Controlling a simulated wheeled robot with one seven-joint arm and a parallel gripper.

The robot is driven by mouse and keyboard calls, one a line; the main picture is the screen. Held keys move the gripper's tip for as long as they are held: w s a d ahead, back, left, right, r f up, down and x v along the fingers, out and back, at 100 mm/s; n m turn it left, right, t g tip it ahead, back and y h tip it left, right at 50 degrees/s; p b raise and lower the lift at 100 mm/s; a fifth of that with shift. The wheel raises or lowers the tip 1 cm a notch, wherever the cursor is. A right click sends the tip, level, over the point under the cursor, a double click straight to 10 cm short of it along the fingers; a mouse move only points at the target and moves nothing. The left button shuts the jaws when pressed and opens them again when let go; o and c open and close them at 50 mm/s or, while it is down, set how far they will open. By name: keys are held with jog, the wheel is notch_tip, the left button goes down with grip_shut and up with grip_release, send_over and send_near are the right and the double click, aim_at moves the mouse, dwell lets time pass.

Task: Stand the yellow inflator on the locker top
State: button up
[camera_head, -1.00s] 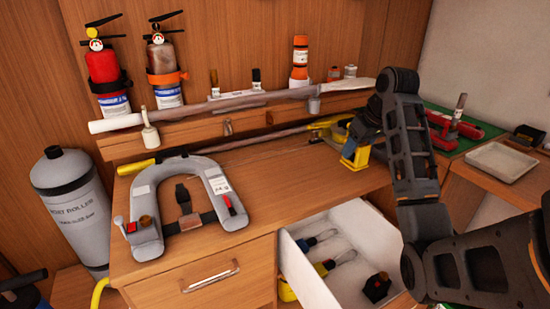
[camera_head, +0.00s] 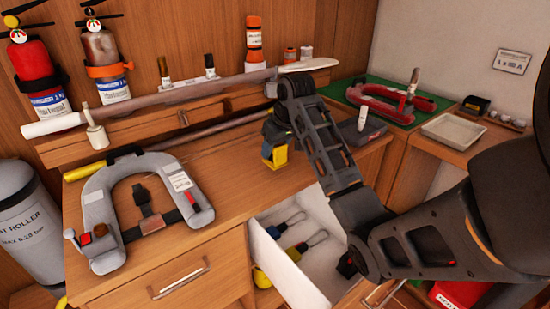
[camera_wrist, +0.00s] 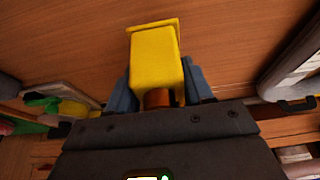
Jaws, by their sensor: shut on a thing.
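The yellow inflator (camera_head: 275,156) is a blocky yellow body in my gripper (camera_head: 274,138), over the wooden locker top (camera_head: 225,170). In the wrist view the inflator (camera_wrist: 155,60) sits between the two blue-grey fingers, with an orange-brown part near the palm. My gripper is shut on it. A wider yellow edge shows at its far end, with bare wood beyond. I cannot tell whether its lower end touches the wood. My arm hides part of the locker top behind it.
A grey horseshoe lifejacket (camera_head: 100,205) lies on the left of the top. A long pole (camera_head: 165,97) runs along the back ledge. An open white drawer (camera_head: 265,250) holding tools juts out below. Bare wood lies between lifejacket and gripper.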

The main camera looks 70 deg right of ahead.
aim_at(275, 159)
jog(key=shift+f, duration=1.95)
jog(key=shift+f, duration=0.1)
jog(key=o, duration=1.2)
jog(key=shift+p+v, duration=0.85)
jog(key=shift+v, duration=5.25)
